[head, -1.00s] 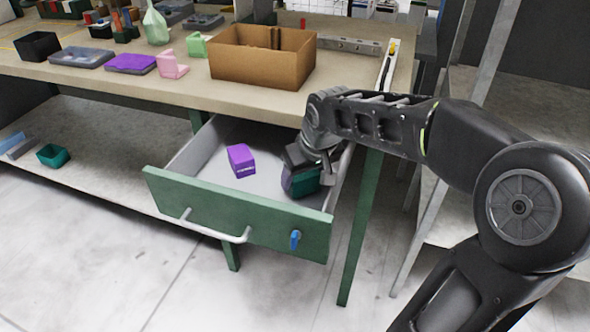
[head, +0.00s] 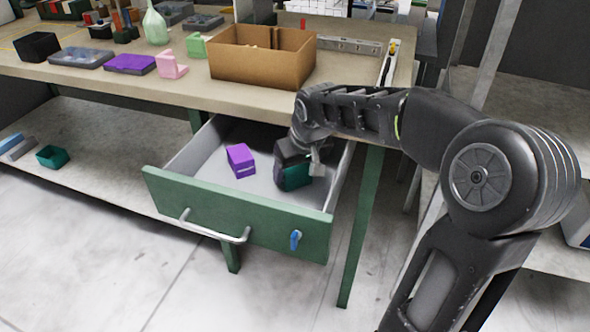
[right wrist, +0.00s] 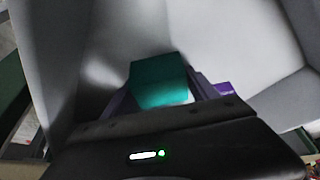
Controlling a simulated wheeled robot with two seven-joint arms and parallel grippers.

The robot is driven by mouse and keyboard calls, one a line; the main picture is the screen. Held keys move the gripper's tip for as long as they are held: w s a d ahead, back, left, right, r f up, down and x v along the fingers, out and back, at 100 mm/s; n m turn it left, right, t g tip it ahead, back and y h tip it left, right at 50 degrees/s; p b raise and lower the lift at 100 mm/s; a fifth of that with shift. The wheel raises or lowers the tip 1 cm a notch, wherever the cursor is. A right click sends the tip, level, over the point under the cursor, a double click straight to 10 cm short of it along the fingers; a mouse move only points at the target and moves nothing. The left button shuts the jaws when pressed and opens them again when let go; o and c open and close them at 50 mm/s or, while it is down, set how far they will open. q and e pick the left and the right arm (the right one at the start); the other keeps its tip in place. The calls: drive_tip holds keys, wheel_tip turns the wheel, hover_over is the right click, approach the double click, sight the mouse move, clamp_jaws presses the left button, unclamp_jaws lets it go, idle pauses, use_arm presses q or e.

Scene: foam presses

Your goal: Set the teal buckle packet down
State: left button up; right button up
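The teal buckle packet (head: 296,177) is inside the open drawer, near its right side. My right gripper (head: 300,168) reaches down into the drawer over it. In the right wrist view the teal packet (right wrist: 159,82) sits between the two fingers of my right gripper (right wrist: 162,90), which appear to touch its sides. Whether its underside rests on the drawer floor is hidden. A purple packet (head: 241,160) lies to the left in the same drawer, apart from the teal one. My left gripper is not in view.
The drawer (head: 235,222) has a green front with a handle and a blue tag (head: 295,240). Its floor is clear between the packets and toward the front. Above it, the workbench carries a cardboard box (head: 262,65). A green table leg (head: 361,230) stands right of the drawer.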

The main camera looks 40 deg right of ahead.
drive_tip(key=o, duration=0.3)
drive_tip(key=shift+r, duration=0.2)
drive_tip(key=p+v, duration=0.2)
drive_tip(key=v, duration=1)
drive_tip(key=shift+p, duration=0.3)
drive_tip(key=shift+c, duration=0.2)
idle(0.8)
